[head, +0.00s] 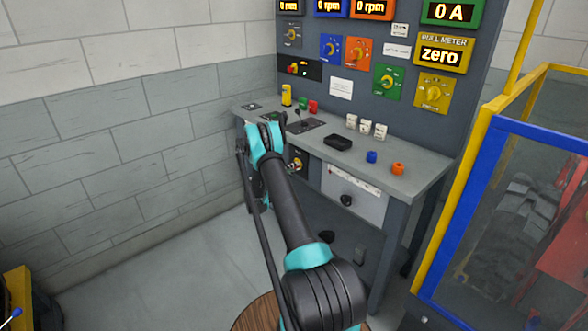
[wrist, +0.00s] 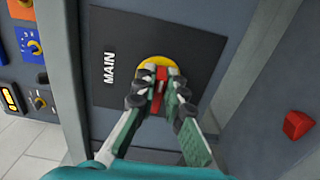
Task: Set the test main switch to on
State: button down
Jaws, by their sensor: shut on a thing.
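The main switch shows in the wrist view as a red handle (wrist: 157,98) on a yellow round plate (wrist: 153,63). It is mounted on a dark panel (wrist: 115,40) with the word MAIN in white. My gripper (wrist: 160,82) is shut on the red handle, with one finger on each side of it. The fingers cover much of the handle, and I cannot tell its exact angle or whether it is on or off. In the head view my arm reaches to the left end of the console, and the switch and fingertips are hidden behind it.
The grey console desk (head: 408,172) has a black box (head: 338,142), a blue knob (head: 371,156) and an orange knob (head: 398,169) on top. A yellow and blue framed cage (head: 470,170) stands at right. A block wall is at left. The pull meter (head: 443,53) reads zero.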

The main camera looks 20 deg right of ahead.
jog(key=shift+s, duration=0.1)
jog(key=c, duration=1.6)
grip_release()
jog(key=shift+a, duration=0.15)
jog(key=v, duration=1.1)
jog(key=shift+a, duration=0.4)
jog(key=shift+s, duration=0.1)
jog(key=shift+r, duration=0.1)
